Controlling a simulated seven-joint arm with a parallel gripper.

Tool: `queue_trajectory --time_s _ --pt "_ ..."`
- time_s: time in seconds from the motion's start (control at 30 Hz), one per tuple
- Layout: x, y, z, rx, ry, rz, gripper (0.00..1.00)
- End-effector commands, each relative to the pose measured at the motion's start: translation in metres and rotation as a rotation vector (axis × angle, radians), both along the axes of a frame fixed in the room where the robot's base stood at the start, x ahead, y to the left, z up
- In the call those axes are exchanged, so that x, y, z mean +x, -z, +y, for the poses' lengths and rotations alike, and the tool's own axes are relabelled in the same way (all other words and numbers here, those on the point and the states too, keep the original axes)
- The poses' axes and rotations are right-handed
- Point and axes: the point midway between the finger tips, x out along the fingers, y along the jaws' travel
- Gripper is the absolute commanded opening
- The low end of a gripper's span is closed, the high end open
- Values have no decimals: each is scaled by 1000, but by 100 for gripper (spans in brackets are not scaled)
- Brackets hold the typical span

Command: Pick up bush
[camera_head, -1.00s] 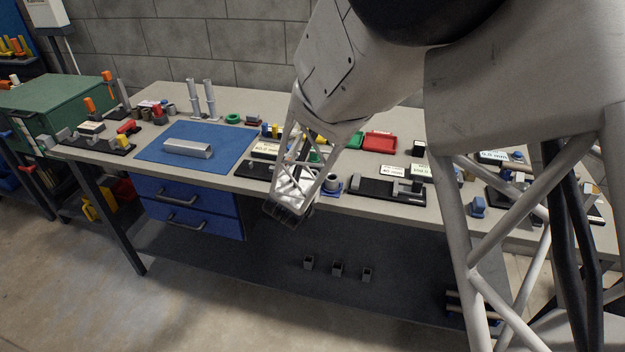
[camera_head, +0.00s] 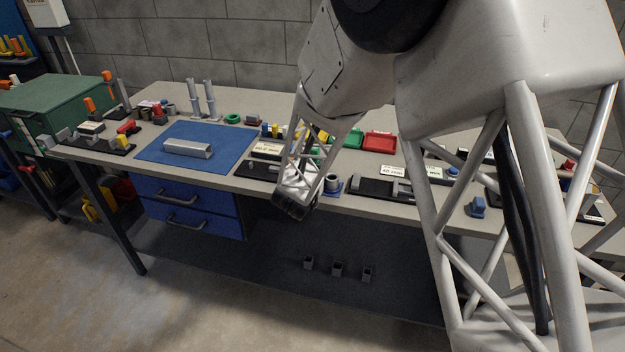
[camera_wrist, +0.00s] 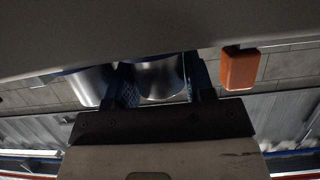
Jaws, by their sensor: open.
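A small grey hollow cylinder, which looks like the bush (camera_head: 332,181), stands on a blue base near the front edge of the workbench, in the head view. My gripper (camera_head: 293,207) is just left of it, pointing down by the front edge, apart from it in the picture. In the wrist view my gripper (camera_wrist: 161,86) has its two blue textured fingers spread. A shiny metal cylinder (camera_wrist: 160,76) shows between the fingers, and another lies to the left. I cannot tell whether either is the bush or whether the fingers touch it.
The workbench (camera_head: 225,184) is crowded with fixtures. A blue mat (camera_head: 230,140) with a grey channel part (camera_head: 188,149) lies left. A red tray (camera_head: 379,141) stands behind. A black labelled fixture (camera_head: 375,188) is right of the bush. An orange block (camera_wrist: 239,69) shows in the wrist view.

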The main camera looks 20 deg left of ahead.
Motion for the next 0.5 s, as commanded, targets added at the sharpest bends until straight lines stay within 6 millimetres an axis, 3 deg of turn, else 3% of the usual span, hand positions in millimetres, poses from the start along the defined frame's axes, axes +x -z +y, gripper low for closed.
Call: queue_trajectory --time_s 0.3,0.5 --pt "0 0 0 0 0 0 49" --pt "0 0 0 0 0 0 20"
